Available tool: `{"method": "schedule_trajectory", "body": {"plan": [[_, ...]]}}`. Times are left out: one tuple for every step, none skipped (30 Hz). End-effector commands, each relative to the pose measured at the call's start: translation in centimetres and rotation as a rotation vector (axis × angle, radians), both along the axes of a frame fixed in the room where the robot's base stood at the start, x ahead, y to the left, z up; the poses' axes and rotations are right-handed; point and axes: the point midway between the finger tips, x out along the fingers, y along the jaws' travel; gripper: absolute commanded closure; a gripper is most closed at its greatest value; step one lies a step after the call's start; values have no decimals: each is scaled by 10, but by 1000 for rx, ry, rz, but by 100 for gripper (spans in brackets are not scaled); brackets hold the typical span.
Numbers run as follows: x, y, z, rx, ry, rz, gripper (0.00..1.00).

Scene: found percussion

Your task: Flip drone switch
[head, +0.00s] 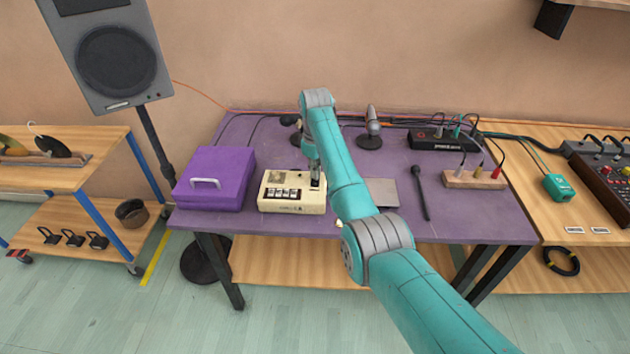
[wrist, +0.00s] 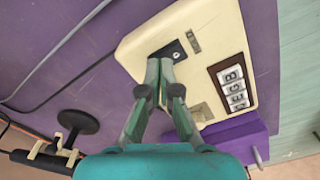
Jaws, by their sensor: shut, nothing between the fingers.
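The cream box (head: 290,205) sits on the purple table, with a row of lettered tiles (head: 285,193) on its top. In the wrist view the cream box (wrist: 215,25) fills the upper right, with the lettered tiles (wrist: 232,88) in a brown frame. A small dark plate (wrist: 179,49) is set in its top; I take this for the drone switch's mount. My gripper (head: 316,185) is over the right end of the box. In the wrist view my gripper (wrist: 160,62) is shut and empty, its tips at the dark plate. The tips hide any lever, and I cannot tell whether they touch.
A purple case (head: 213,180) with a handle stands just left of the cream box. A grey plate (head: 382,192), a black stick-like thing (head: 421,193) and a wooden jack block (head: 473,180) lie to the right. A microphone (head: 372,122) and cables are behind.

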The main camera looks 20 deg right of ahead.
Motion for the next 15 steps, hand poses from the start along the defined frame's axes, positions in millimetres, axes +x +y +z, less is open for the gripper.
{"method": "schedule_trajectory", "body": {"plan": [[0,0,-1,0,0,0,100],[0,0,-1,0,0,0,100],[0,0,-2,0,0,0,100],[0,0,-2,0,0,0,100],[0,0,-2,0,0,0,100],[0,0,-3,0,0,0,100],[0,0,-3,0,0,0,100],[0,0,-4,0,0,0,100],[0,0,-4,0,0,0,100],[0,0,-5,0,0,0,100],[0,0,-5,0,0,0,100],[0,0,-5,0,0,0,100],[0,0,-6,0,1,0,100],[0,0,-6,0,1,0,100],[0,0,-7,0,1,0,100]]}}
